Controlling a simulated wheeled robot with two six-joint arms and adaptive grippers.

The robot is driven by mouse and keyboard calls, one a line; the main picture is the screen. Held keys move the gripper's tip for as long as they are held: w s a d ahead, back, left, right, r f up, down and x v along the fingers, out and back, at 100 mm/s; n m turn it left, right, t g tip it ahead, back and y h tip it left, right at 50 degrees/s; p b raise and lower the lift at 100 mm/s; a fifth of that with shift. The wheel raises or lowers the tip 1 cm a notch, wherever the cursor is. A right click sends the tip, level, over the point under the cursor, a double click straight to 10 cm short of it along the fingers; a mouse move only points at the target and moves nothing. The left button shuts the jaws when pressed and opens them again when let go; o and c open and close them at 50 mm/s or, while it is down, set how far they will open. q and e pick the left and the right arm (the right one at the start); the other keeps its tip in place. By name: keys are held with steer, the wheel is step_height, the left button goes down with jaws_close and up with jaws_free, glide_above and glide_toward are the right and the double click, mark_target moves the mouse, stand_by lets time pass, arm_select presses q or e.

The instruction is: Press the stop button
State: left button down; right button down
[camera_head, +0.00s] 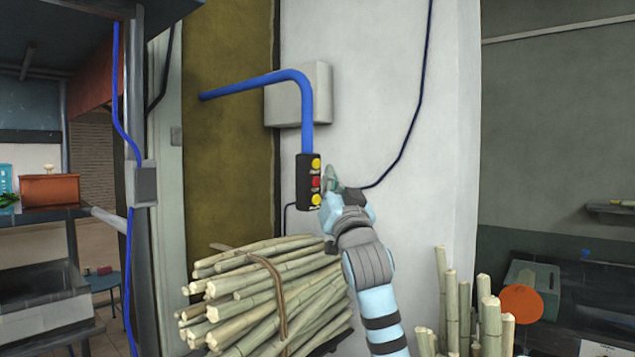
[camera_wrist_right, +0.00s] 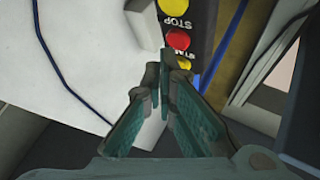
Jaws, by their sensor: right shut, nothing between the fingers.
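A black control box (camera_head: 302,183) hangs on the white wall, with a yellow button on top, a red button (camera_head: 316,182) in the middle and a yellow button (camera_head: 316,200) below. In the right wrist view the box appears upside down. The word STOP lies between the red button (camera_wrist_right: 178,39) and a yellow button (camera_wrist_right: 173,5). My right gripper (camera_head: 328,172) is shut and empty, just right of the box at about the upper buttons' height. In its wrist view the fingertips (camera_wrist_right: 164,72) are near the other yellow button, partly hidden; contact cannot be told. My left gripper is not in view.
A bundle of sugarcane (camera_head: 265,293) lies below the box, left of my right arm. More stalks (camera_head: 465,305) stand at lower right. A blue pipe (camera_head: 307,105) runs down to the box past a grey wall box (camera_head: 300,95). A dark cable (camera_head: 405,145) hangs right.

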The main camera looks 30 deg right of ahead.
steer(key=shift+w+a+p, duration=0.2)
steer(key=shift+w+p, duration=0.1)
steer(key=shift+w, duration=0.35)
stand_by(0.7)
steer(key=shift+s, duration=0.1)
steer(key=shift+s+d+b, duration=0.3)
steer(key=shift+s+b, duration=0.1)
steer(key=shift+s, duration=0.3)
steer(key=shift+s, duration=0.1)
steer(key=s+b, duration=0.1)
steer(key=s, duration=0.1)
steer(key=s+d+b, duration=0.1)
steer(key=s, duration=0.1)
steer(key=shift+s+d, duration=0.2)
steer(key=shift+s, duration=0.1)
